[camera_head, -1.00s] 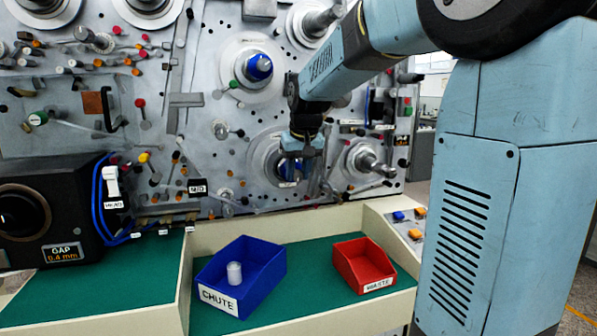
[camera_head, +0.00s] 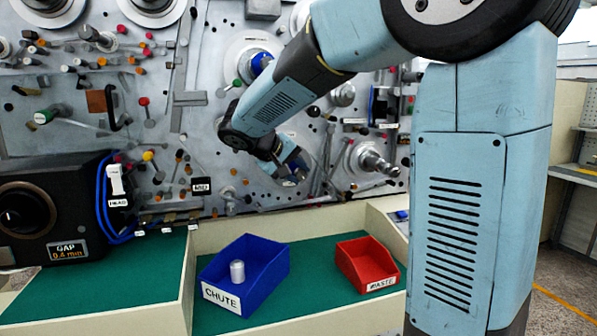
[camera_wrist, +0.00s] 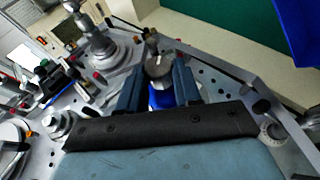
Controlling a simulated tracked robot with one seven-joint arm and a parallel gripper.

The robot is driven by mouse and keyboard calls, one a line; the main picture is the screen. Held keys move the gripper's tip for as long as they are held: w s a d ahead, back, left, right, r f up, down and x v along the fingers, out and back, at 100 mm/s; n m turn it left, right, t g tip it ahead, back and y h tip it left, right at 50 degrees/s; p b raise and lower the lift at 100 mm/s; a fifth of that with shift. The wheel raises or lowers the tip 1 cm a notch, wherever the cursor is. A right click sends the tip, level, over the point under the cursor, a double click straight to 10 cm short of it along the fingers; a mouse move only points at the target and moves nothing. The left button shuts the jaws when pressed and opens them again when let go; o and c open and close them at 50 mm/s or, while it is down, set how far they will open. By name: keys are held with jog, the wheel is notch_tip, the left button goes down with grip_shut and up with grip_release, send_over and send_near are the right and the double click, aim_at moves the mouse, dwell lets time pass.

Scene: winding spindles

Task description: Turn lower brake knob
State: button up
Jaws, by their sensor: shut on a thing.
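My gripper (camera_head: 290,172) is at the lower blue-hubbed spindle on the grey machine panel and hides most of it. In the wrist view its two dark blue fingers (camera_wrist: 159,80) stand on either side of the lower brake knob, shut on it. Between them show a round grey part with a pale line (camera_wrist: 158,66) and a patch of blue (camera_wrist: 161,99). I cannot tell how far the knob is turned. The upper blue hub (camera_head: 261,63) sits above, partly behind my arm.
A bare metal spindle (camera_head: 374,163) sticks out to the right of my gripper. Several small pegs and levers crowd the panel. Below stand the blue CHUTE box (camera_head: 222,297) with a pale cylinder (camera_head: 237,271) and the red WASTE box (camera_head: 381,284). The green bench (camera_head: 315,259) between them is clear.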

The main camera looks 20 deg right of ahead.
jog(key=shift+a+f+n+t+h, duration=0.1)
jog(key=shift+f+n+t+h, duration=0.4)
jog(key=shift+h, duration=1.1)
jog(key=shift+a+f+n+t+h, duration=0.15)
jog(key=shift+n+t+h, duration=0.4)
jog(key=shift+h, duration=1.05)
jog(key=shift+a+f+n+t+h, duration=0.1)
jog(key=shift+f+n+t+h, duration=0.2)
jog(key=shift+n+h, duration=0.9)
jog(key=shift+s+d+f+m+h, duration=0.1)
jog(key=shift+m+h, duration=0.35)
jog(key=shift+h, duration=0.05)
jog(key=o, duration=1)
jog(key=shift+o, duration=0.2)
jog(key=v, duration=1.3)
jog(key=shift+a, duration=0.4)
